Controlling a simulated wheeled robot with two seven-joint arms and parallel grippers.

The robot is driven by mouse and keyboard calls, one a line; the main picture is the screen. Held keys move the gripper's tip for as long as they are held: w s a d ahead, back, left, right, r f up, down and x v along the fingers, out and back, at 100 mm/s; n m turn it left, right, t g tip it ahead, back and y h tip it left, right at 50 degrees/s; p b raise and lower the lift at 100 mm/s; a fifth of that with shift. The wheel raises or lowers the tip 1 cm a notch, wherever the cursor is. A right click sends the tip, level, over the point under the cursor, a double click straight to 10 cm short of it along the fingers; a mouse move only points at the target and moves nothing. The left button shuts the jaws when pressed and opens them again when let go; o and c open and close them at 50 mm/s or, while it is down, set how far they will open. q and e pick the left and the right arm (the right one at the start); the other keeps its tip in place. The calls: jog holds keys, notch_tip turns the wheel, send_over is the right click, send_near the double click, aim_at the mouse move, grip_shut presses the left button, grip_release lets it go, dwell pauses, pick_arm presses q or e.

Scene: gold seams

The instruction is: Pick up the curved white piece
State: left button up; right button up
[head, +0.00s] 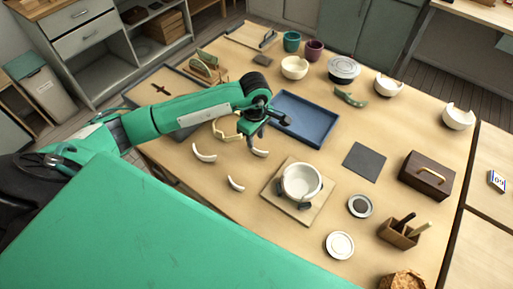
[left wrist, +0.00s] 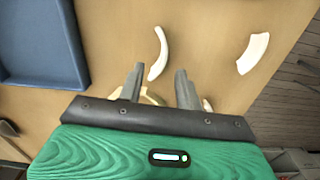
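Several curved white pieces lie on the wooden table. One (head: 259,152) is just below my left gripper (head: 256,136) in the head view. In the left wrist view a curved white piece (left wrist: 157,53) lies just beyond and between the fingertips of the left gripper (left wrist: 159,76). The fingers are apart with nothing held between them. Other white pieces lie to the left (head: 204,153) and nearer my body (head: 236,184). A second piece shows at the right of the wrist view (left wrist: 253,53). My right gripper is out of view.
A blue tray (head: 305,119) lies right of the gripper. A pale yellowish curved object (head: 225,133) is beside it. A white bowl (head: 302,182) stands on a wooden board (head: 279,198). A dark square mat (head: 364,162) and a dark box (head: 427,176) are farther right.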

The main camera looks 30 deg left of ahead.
aim_at(255, 148)
pick_arm(q)
jog(key=f, duration=0.1)
jog(key=f+p, duration=0.2)
jog(key=f, duration=0.1)
jog(key=shift+s+d, duration=0.15)
jog(key=shift+s, duration=0.15)
jog(key=shift+f, duration=0.5)
grip_shut()
